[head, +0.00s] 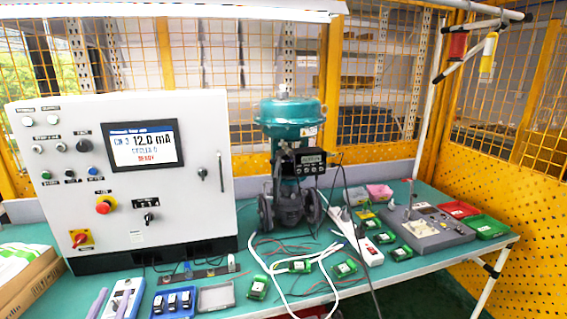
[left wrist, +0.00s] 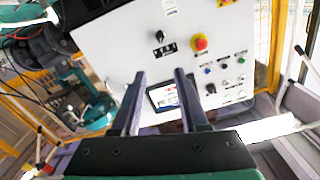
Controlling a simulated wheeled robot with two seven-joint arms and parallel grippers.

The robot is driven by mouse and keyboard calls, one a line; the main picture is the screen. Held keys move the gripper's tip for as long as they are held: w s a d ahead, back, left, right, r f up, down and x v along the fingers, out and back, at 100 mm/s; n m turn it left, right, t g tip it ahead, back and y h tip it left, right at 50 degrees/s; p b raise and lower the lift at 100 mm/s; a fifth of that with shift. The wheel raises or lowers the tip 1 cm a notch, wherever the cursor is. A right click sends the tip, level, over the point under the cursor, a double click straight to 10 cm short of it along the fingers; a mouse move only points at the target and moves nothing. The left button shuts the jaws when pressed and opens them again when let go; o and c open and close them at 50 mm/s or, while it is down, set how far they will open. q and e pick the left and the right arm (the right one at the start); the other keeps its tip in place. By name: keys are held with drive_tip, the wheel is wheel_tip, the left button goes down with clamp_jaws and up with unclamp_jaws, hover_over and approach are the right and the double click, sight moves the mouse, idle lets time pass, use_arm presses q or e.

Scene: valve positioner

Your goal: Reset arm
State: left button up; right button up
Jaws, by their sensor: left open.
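My left gripper (head: 110,304) shows at the bottom left of the head view as two grey-purple fingers, apart, in front of the control cabinet (head: 205,170). In the left wrist view the two dark fingers (left wrist: 157,88) point toward the cabinet's face (left wrist: 130,45), with its display (left wrist: 163,97) seen between and behind them. Nothing is held between the fingers. The display (head: 142,146) in the head view reads 12.0 mA. The red button (head: 103,207) also shows in the wrist view (left wrist: 200,43). My right gripper is not in view.
A teal valve actuator (head: 288,118) with a black positioner (head: 306,163) stands mid-bench. A cardboard box (head: 28,285) lies at left.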

use_arm(q)
drive_tip(key=s+d+f+g+h, duration=0.25)
drive_tip(key=d+f+g, duration=0.3)
drive_tip(key=f, duration=0.35)
drive_tip(key=s+d+f+m+g+h, duration=0.35)
drive_tip(key=s+d+f+g, duration=0.45)
drive_tip(key=s+d, duration=0.3)
wheel_tip(320, 180, down, 21)
drive_tip(key=s+g, duration=0.1)
drive_tip(key=s, duration=0.1)
drive_tip(key=s+a+f+g, duration=0.1)
drive_tip(key=s+a+f, duration=0.1)
drive_tip(key=s+f, duration=1.4)
drive_tip(key=shift+s+a+f, duration=0.3)
drive_tip(key=shift+s+a, duration=0.1)
drive_tip(key=shift+s, duration=0.55)
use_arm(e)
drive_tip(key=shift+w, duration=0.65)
